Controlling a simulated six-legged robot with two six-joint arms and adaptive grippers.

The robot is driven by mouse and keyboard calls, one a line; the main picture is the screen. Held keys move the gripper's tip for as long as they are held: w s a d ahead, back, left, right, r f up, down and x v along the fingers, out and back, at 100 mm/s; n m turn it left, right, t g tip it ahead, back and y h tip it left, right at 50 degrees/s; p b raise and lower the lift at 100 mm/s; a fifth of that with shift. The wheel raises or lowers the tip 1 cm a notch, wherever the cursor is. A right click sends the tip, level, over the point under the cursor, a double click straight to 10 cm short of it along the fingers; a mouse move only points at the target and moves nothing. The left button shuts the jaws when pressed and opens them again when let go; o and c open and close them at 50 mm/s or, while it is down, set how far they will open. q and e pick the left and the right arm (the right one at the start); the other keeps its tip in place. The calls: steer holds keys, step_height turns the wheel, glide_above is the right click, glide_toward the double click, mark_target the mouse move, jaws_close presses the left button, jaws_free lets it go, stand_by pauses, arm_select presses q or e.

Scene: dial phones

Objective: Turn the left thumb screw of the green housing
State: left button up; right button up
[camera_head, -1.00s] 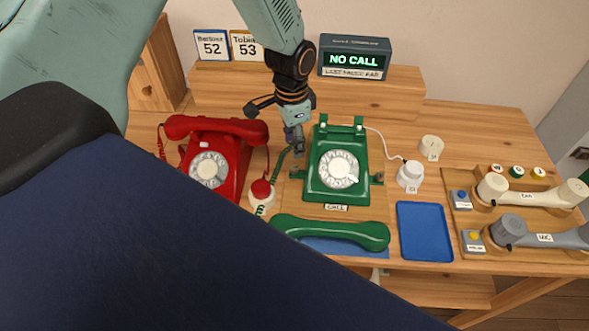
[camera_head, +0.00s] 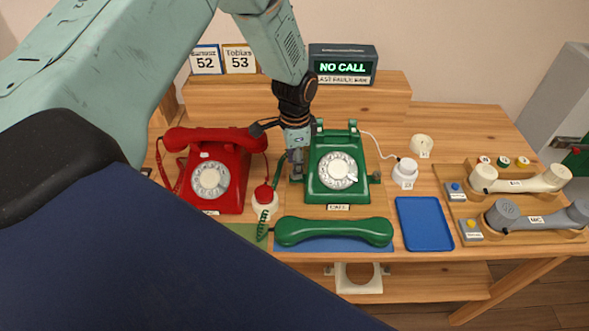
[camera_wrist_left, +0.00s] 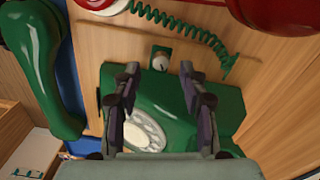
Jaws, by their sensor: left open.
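The green housing (camera_head: 322,190) of a dial phone stands in the middle of the table, its white dial (camera_head: 338,171) facing up. My left gripper (camera_head: 296,172) points down at the housing's left side. It hides most of the left thumb screw in the head view. In the left wrist view, my left gripper (camera_wrist_left: 163,85) is open, its two fingers apart above the edge of the housing (camera_wrist_left: 165,95). The left thumb screw (camera_wrist_left: 160,60) shows between and just beyond the fingertips. I cannot tell whether they touch it. The right thumb screw (camera_head: 376,177) is free.
A red phone (camera_head: 225,175) stands close on the left. A red-topped white piece (camera_head: 264,200) and a coiled green cord (camera_wrist_left: 190,25) lie near the left screw. The green handset (camera_head: 333,232) lies in front, with a blue tray (camera_head: 424,224) to its right.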

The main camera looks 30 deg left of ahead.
arm_select(q)
steer(key=shift+w+a+f, duration=0.1)
steer(key=shift+f, duration=1.2)
steer(key=shift+r, duration=0.1)
steer(key=shift+c, duration=0.6)
jaws_close()
